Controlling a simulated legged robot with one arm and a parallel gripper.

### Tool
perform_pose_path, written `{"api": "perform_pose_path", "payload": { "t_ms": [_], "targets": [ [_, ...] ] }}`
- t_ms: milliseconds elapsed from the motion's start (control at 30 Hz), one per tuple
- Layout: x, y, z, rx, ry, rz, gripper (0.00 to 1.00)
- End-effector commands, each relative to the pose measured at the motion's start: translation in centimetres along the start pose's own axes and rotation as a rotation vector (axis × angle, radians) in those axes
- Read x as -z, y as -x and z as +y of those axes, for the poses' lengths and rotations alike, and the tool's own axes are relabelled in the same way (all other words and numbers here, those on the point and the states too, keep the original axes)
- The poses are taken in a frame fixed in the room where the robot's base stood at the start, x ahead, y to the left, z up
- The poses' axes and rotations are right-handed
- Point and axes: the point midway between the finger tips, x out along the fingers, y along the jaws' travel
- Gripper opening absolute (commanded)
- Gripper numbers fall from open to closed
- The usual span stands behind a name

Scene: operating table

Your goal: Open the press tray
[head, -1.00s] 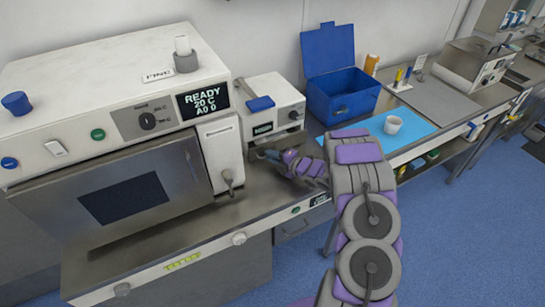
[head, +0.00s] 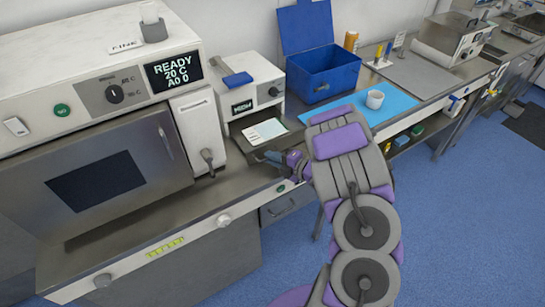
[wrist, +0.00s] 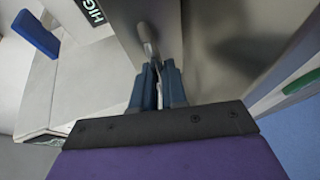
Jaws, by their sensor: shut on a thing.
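The press (head: 240,85) is a small white box with a blue lever on top and a display on its front. Its dark flat tray (head: 240,143) sticks out toward the front, with a pale green-white sheet (head: 265,132) lying on it. My gripper (head: 264,156) is at the tray's front edge. In the wrist view, the blue fingers of my gripper (wrist: 157,85) are closed around the end of a grey metal handle (wrist: 147,38). The fingers hide part of the handle.
A large white steriliser with a steel door (head: 105,175) stands left of the press. A blue open box (head: 325,78), a blue mat (head: 395,105) and a white cup (head: 375,99) are to the right. Blue floor (head: 450,230) lies free in front.

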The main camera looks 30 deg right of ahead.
Motion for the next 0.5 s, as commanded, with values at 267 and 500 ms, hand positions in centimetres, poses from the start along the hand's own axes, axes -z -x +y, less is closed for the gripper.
{"api": "perform_pose_path", "payload": {
  "t_ms": [267,500],
  "targets": [
    [0.46,-0.13,-0.51,0.011,-0.005,0.012,0.17],
    [0.13,0.02,-0.28,0.004,-0.004,0.007,0.37]
  ]
}}
